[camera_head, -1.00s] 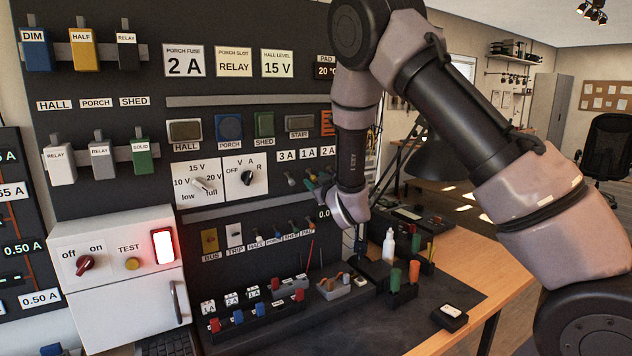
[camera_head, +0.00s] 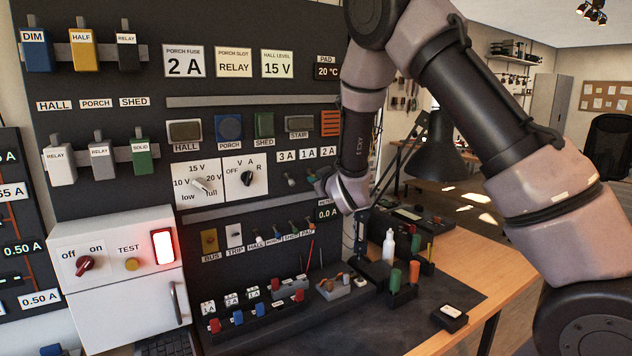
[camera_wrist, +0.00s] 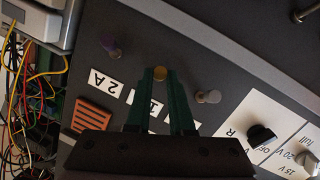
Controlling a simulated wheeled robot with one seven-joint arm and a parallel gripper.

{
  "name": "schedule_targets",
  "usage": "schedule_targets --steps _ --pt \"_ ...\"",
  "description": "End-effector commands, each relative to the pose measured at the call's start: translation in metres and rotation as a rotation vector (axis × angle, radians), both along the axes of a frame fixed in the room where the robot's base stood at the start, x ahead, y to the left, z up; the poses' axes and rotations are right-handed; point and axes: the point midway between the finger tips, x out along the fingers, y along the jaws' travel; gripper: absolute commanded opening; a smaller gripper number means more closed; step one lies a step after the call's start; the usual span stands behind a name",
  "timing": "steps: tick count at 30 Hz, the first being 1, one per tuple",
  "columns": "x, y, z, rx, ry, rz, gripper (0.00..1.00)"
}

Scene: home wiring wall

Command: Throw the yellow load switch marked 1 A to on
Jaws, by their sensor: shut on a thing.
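The yellow load switch (camera_wrist: 160,72) shows in the wrist view as a small round yellow tip, directly above its 1 A label. My gripper (camera_wrist: 160,76) has its two green fingers shut on the switch, one on each side of the tip. In the head view my gripper (camera_head: 319,180) is at the panel below the labels and largely hides the switch. I cannot tell the switch's on or off position.
A purple switch (camera_wrist: 112,49) by the 2 A label and a grey switch (camera_wrist: 208,97) stand close on either side of my fingers. Selector knobs (camera_head: 247,178) are to the left. A meter (camera_head: 327,214) below reads 0.0 A.

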Motion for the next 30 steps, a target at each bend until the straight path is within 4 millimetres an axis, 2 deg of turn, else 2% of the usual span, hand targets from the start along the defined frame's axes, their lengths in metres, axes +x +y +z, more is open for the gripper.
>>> schedule_targets --steps 15,30 --pt "0.003 0.004 0.031 -0.257 0.376 0.003 0.0" --pt "0.011 0.007 0.046 -0.439 0.643 0.001 0.0"
